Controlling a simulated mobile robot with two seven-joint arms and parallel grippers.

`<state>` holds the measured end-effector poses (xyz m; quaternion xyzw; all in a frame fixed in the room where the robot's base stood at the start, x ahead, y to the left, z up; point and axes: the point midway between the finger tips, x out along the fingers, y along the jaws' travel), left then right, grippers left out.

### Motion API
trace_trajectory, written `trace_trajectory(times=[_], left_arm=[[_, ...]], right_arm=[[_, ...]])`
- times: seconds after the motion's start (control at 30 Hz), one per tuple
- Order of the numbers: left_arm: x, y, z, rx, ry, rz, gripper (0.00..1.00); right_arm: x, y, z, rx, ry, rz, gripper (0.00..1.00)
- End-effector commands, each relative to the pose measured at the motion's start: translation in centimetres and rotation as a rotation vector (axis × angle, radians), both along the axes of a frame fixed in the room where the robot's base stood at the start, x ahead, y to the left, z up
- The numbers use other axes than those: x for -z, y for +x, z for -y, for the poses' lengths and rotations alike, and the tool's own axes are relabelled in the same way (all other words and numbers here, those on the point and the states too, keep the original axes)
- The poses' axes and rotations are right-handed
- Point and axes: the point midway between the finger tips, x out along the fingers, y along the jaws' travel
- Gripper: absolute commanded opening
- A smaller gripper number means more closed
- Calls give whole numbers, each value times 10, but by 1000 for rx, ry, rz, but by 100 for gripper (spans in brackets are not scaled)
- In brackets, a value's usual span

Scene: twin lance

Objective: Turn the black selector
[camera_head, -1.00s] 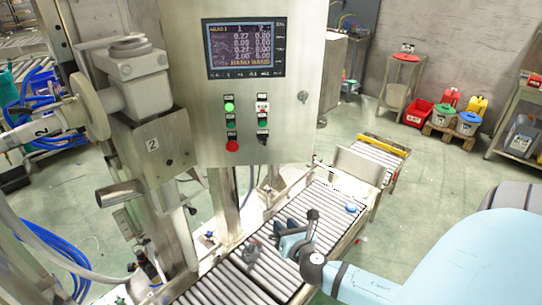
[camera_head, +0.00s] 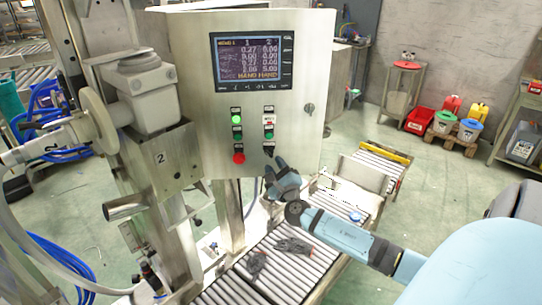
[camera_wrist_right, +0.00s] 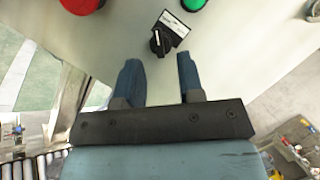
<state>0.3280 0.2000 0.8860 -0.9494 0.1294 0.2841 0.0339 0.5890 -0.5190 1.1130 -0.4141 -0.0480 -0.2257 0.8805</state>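The black selector (camera_wrist_right: 160,41) is a small knob on a plate at the top middle of the right wrist view, on the grey metal panel. In the head view the black selector (camera_head: 268,149) is lowest in the right column of controls on the cabinet (camera_head: 305,150), right of the red button (camera_head: 238,158). My right gripper (camera_wrist_right: 159,59) is open and empty, its two blue fingers pointing at the selector with a gap between them. In the head view my right gripper (camera_head: 277,170) is just below the selector. My left gripper is not in view.
A green button (camera_wrist_right: 194,4) and the red button sit close to the selector. A screen (camera_head: 252,60) is above. A roller conveyor (camera_head: 300,265) with dark items lies below. The valve-like machine part (camera_head: 150,95) stands at the left.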

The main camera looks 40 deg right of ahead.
Motion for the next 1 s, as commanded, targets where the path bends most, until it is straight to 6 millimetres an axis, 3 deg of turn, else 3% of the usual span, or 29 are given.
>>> trace_trajectory(times=[0.2,0.6,0.77,1.0], left_arm=[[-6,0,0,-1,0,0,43],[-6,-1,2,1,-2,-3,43],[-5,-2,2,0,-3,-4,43],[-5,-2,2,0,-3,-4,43]], right_arm=[[-9,27,10,0,0,0,35],[-9,33,13,-1,1,0,35],[-9,33,13,-1,1,0,1],[-10,33,13,-1,3,1,0]])
